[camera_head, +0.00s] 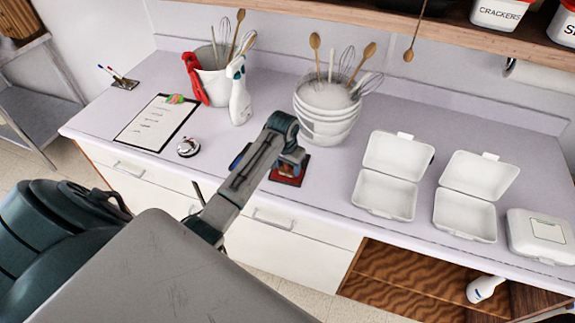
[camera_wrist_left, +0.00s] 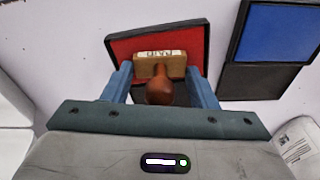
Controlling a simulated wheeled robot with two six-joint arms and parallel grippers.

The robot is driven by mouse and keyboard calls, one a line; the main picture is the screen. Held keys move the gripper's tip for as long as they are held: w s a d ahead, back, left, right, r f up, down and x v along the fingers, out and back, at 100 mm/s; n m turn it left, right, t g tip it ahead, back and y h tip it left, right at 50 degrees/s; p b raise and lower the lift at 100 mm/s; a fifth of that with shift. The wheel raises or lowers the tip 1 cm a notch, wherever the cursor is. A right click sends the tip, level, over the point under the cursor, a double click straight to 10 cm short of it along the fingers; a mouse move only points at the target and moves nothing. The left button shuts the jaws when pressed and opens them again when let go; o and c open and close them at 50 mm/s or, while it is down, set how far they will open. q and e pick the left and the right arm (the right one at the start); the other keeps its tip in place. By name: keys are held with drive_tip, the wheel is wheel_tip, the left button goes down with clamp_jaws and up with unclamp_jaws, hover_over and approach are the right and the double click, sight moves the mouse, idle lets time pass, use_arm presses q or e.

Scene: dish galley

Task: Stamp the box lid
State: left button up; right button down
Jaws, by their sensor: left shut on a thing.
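My left gripper (camera_head: 290,163) is shut on a wooden stamp with a brown knob handle (camera_wrist_left: 160,90) and a lettered block. The stamp is over a red ink pad (camera_head: 296,181), which also shows in the left wrist view (camera_wrist_left: 122,47). I cannot tell whether the stamp's face touches the pad. A closed white box (camera_head: 521,244) with a pale rectangle framed on its lid stands at the far right of the counter. My right gripper is not in view.
A blue ink pad (camera_wrist_left: 280,38) lies beside the red one. Two open white boxes (camera_head: 384,194) (camera_head: 464,215) stand between the pads and the closed box. Stacked bowls with utensils (camera_head: 325,112), a bell (camera_head: 188,147), a spray bottle (camera_head: 240,100) and a clipboard (camera_head: 150,128) are nearby.

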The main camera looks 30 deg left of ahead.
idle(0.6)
use_arm(q)
drive_tip(key=shift+r, duration=3.45)
